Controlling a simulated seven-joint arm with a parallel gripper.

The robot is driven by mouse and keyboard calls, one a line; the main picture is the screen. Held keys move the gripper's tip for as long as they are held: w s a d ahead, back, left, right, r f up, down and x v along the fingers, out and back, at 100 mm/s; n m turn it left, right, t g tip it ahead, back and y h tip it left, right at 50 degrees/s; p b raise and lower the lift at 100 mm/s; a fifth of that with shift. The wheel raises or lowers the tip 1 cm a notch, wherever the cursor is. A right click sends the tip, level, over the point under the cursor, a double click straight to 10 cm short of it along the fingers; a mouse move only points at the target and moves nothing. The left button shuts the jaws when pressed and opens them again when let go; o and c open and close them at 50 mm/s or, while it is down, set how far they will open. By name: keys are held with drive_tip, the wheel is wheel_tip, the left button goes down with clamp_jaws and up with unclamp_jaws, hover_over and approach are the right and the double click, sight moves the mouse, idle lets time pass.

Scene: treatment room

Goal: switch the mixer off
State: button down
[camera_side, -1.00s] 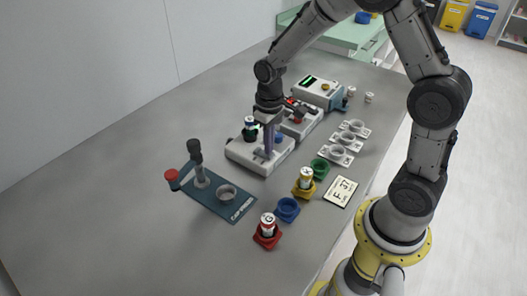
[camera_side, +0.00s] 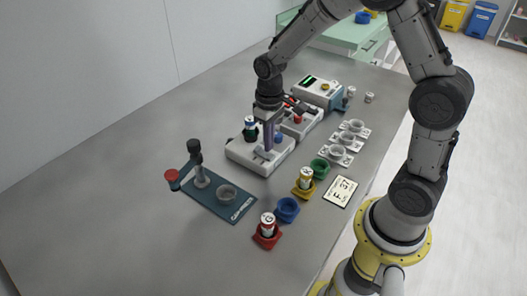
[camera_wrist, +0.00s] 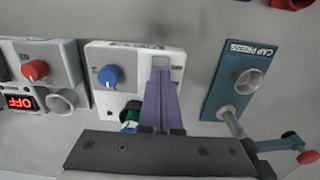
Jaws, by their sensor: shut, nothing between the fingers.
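A white machine with a blue knob (camera_side: 278,138) stands on the bench; its label is too small to read, so I cannot confirm that it is the mixer. The blue knob also shows in the wrist view (camera_wrist: 110,75), left of my fingers. A vial (camera_side: 250,128) with a dark body stands at its back. My gripper (camera_side: 268,150) is shut and empty, its purple fingers pointing down over the machine's top. In the wrist view the fingertips (camera_wrist: 161,70) are at a small grey part (camera_wrist: 160,61) on the top face; I cannot tell whether they touch it.
Beside it is a machine with a red knob (camera_wrist: 35,70) and a display (camera_wrist: 20,102) reading OFF. A teal cap press (camera_side: 238,209) stands at the near left. The left bench is bare.

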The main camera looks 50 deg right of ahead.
drive_tip(key=shift+r, duration=2.6)
wheel_tip(320, 180, up, 6)
drive_tip(key=t, duration=0.2)
hover_over(268, 157)
drive_tip(key=s+a+r+t, duration=0.2)
drive_tip(key=s+r, duration=0.5)
drive_tip(key=s, duration=0.1)
drive_tip(key=s+f+t, duration=0.1)
drive_tip(key=s, duration=1)
drive_tip(key=shift+s+a+t, duration=0.3)
drive_tip(key=shift+s+a, duration=0.05)
drive_tip(key=shift+s, duration=0.05)
drive_tip(key=shift+f, duration=0.1)
